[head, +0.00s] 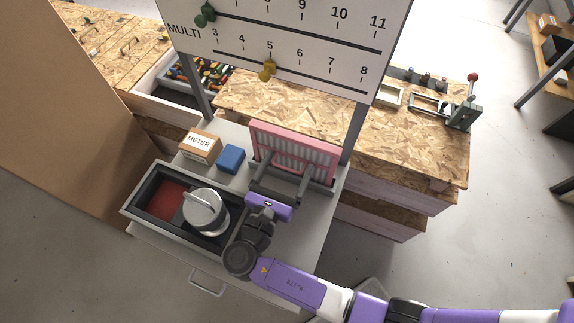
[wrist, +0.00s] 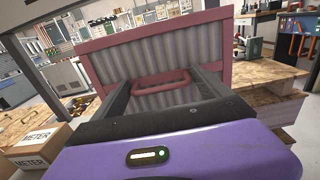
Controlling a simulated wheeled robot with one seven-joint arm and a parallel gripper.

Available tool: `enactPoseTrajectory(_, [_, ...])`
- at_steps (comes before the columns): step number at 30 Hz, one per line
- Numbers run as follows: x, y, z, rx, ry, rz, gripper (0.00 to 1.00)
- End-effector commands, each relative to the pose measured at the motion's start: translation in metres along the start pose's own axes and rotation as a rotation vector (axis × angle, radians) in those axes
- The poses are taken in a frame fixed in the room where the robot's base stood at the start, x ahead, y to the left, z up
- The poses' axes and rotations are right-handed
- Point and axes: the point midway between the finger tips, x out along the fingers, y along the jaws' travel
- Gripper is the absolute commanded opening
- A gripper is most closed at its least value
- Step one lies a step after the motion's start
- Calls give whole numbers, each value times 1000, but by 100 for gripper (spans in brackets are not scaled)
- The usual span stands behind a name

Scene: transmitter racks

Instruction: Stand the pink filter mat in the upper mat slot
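The pink filter mat (head: 295,146) has a pink frame and a pale grey pleated face. It stands roughly upright at the back of the grey bench, below the scale board, and fills the middle of the wrist view (wrist: 215,45). A pink handle (wrist: 161,83) sticks out of its face toward me. My gripper (head: 281,181) is in front of the mat, and its two dark fingers are spread wide. In the wrist view my gripper (wrist: 163,88) has one finger on each side of the handle. I cannot tell whether they touch it. I cannot make out the upper mat slot.
A METER box (head: 199,147) and a blue block (head: 231,159) stand left of my gripper. A dark-rimmed tray (head: 134,207) holds a silver round container (head: 203,211). The white scale board (head: 290,35) hangs on posts over the mat. Wooden workbenches (head: 430,145) lie behind.

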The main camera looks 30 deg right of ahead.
Motion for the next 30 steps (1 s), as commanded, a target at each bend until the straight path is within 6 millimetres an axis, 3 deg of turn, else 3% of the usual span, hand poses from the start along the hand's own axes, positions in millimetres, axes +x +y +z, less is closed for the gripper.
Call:
enactPoseTrajectory(11, [-5, 0, -2, -1, 1, 1, 100])
enactPoseTrajectory(24, [-68, 1, -2, 0, 0, 3, 100])
enactPoseTrajectory(30, [-78, 0, 0, 0, 1, 0, 100])
